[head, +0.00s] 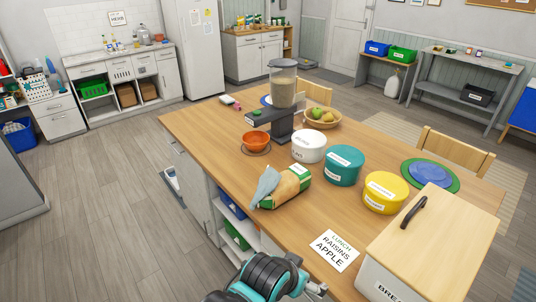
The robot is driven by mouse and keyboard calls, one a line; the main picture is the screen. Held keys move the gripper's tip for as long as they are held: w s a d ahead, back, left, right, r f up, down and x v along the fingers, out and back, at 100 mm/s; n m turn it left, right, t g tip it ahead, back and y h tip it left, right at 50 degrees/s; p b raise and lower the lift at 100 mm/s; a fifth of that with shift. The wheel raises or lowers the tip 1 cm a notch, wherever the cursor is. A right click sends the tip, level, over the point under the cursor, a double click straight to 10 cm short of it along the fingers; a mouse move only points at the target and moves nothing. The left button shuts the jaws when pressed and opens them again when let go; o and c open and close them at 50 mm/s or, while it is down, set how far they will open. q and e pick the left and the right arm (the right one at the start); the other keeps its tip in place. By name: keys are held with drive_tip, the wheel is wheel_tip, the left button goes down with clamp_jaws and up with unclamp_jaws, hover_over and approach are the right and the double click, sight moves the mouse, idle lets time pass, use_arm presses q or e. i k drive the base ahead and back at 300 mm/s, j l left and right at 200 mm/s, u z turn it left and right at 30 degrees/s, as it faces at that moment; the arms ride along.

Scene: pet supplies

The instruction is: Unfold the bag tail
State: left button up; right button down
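The bag (289,187) lies on its side on the wooden table, left of the teal canister. It is tan with green and white bands. Its grey-blue tail (266,184) sticks out at the left end and looks folded or bent over; its exact shape is too small to tell. One of my arms, black and teal, shows at the bottom edge, in front of the table and well apart from the bag. A small grey metal part at its right end seems to belong to my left gripper (317,289); its fingers are not clear. My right gripper is not in view.
A bread box (437,240) stands at the table's right front, with a lunch card (334,251) beside it. White (309,147), teal (343,166) and yellow (385,193) canisters stand behind the bag. An orange bowl (256,142) and a food dispenser (283,90) are farther back. The table's left front is clear.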

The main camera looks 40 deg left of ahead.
sight(269, 180)
drive_tip(key=i+j, duration=0.1)
drive_tip(key=j, duration=0.35)
drive_tip(key=i+j, duration=0.1)
drive_tip(key=j, duration=0.35)
drive_tip(key=i+j, duration=0.1)
drive_tip(key=j, duration=0.35)
drive_tip(key=i+j, duration=0.1)
drive_tip(key=j, duration=0.35)
drive_tip(key=i+j, duration=0.1)
drive_tip(key=j, duration=0.35)
drive_tip(key=k+l, duration=0.15)
drive_tip(key=l, duration=0.2)
drive_tip(key=k+l+u, duration=0.1)
drive_tip(key=l, duration=0.25)
drive_tip(key=k+l, duration=0.45)
drive_tip(key=l, duration=0.2)
drive_tip(key=l+u, duration=0.05)
